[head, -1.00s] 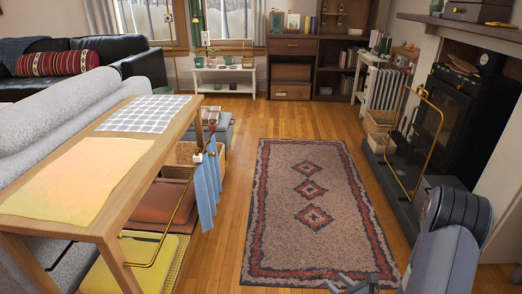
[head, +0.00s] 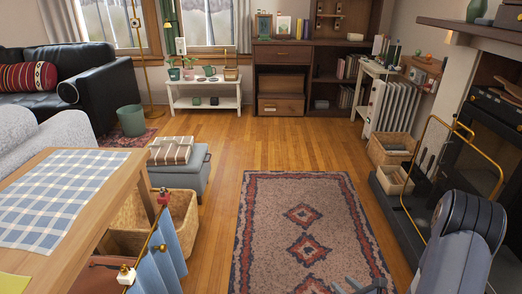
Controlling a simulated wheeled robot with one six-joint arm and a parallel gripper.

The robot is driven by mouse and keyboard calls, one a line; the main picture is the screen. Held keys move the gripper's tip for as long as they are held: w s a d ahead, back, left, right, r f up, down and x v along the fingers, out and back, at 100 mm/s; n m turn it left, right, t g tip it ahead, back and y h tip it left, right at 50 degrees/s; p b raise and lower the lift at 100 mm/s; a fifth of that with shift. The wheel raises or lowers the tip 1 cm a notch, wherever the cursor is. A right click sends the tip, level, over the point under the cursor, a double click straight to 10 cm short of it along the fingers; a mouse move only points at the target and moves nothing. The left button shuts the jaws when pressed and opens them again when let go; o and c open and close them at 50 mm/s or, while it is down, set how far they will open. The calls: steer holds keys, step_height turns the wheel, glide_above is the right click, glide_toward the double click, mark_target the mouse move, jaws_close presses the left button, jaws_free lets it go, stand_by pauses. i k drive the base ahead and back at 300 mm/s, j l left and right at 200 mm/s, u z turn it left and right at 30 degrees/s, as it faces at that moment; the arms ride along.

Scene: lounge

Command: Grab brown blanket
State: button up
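A folded brown cloth with pale stripes (head: 171,150), which looks like a blanket, lies on top of a grey-blue ottoman (head: 184,178) left of centre. A plain reddish-brown folded item (head: 100,274) shows partly under the wooden table at the lower left; I cannot tell what it is. My gripper (head: 360,286) is at the bottom edge over the near end of the rug, far from both and touching neither. Only its tips show, so its opening is unclear.
A patterned rug (head: 275,215) and bare wood floor lie ahead. The wooden table (head: 88,215), wicker basket (head: 183,207) and hanging blue cloths (head: 160,255) are at left. The fireplace guard (head: 404,200) and baskets (head: 392,150) line the right.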

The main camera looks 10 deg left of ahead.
mark_target(174, 150)
steer(key=i+l+u, duration=0.15)
steer(key=i, duration=1.55)
steer(key=i+u, duration=0.25)
steer(key=i, duration=0.25)
steer(key=i+u, duration=0.3)
steer(key=i, duration=0.2)
steer(key=i+l+u, duration=0.25)
steer(key=i, duration=0.25)
steer(key=i+j+u, duration=0.15)
steer(key=i+u, duration=0.15)
steer(key=u, duration=0.2)
steer(key=i+u, duration=0.7)
steer(key=u, duration=0.25)
